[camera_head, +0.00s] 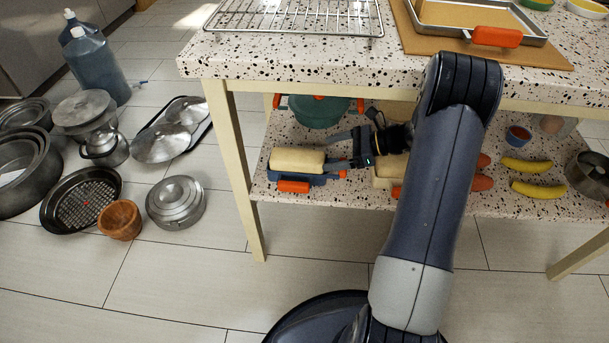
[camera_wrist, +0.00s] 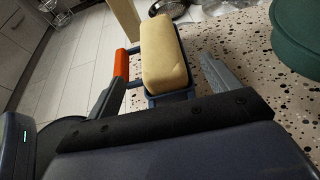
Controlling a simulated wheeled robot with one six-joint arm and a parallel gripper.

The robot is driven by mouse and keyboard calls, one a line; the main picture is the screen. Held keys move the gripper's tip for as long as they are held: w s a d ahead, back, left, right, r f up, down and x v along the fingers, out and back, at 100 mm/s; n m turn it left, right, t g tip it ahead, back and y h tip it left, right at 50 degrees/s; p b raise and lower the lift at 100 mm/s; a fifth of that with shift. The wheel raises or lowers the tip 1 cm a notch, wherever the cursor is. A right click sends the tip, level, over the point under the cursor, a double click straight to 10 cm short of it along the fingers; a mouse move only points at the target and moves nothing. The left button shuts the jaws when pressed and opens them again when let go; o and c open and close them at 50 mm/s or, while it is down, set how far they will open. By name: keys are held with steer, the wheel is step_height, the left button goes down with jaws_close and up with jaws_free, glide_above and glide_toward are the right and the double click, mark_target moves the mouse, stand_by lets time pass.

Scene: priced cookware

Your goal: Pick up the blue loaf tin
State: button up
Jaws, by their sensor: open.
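The blue loaf tin (camera_head: 318,179) sits on the lower shelf near its left end, with a pale yellow loaf (camera_head: 297,160) in it and orange handles (camera_head: 293,187). In the wrist view the tin's blue end (camera_wrist: 170,97) shows below the loaf (camera_wrist: 165,55), with an orange handle (camera_wrist: 121,68) on the left. My gripper (camera_head: 327,150) is open at the tin's right end. In the wrist view its fingers (camera_wrist: 158,75) stand apart on either side of the tin's near end. I cannot tell whether they touch it.
The speckled tabletop (camera_head: 290,60) is above my gripper. A green pot (camera_head: 318,110) stands behind the tin. Another loaf (camera_head: 388,172) is partly hidden by my arm. Bananas (camera_head: 538,190) lie to the right. Pots and a wooden bowl (camera_head: 120,220) stand on the floor at left.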

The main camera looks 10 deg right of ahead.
mark_target(310, 154)
steer(key=b+x, duration=0.1)
steer(key=x, duration=0.1)
steer(key=b+x, duration=0.1)
steer(key=x, duration=0.4)
steer(key=shift+w+a+r+b, duration=0.15)
steer(key=shift+a+r+b, duration=0.1)
steer(key=shift+a+b, duration=0.2)
steer(key=shift+c, duration=0.3)
steer(key=c, duration=1.3)
steer(key=shift+c, duration=0.4)
steer(key=shift+r, duration=0.15)
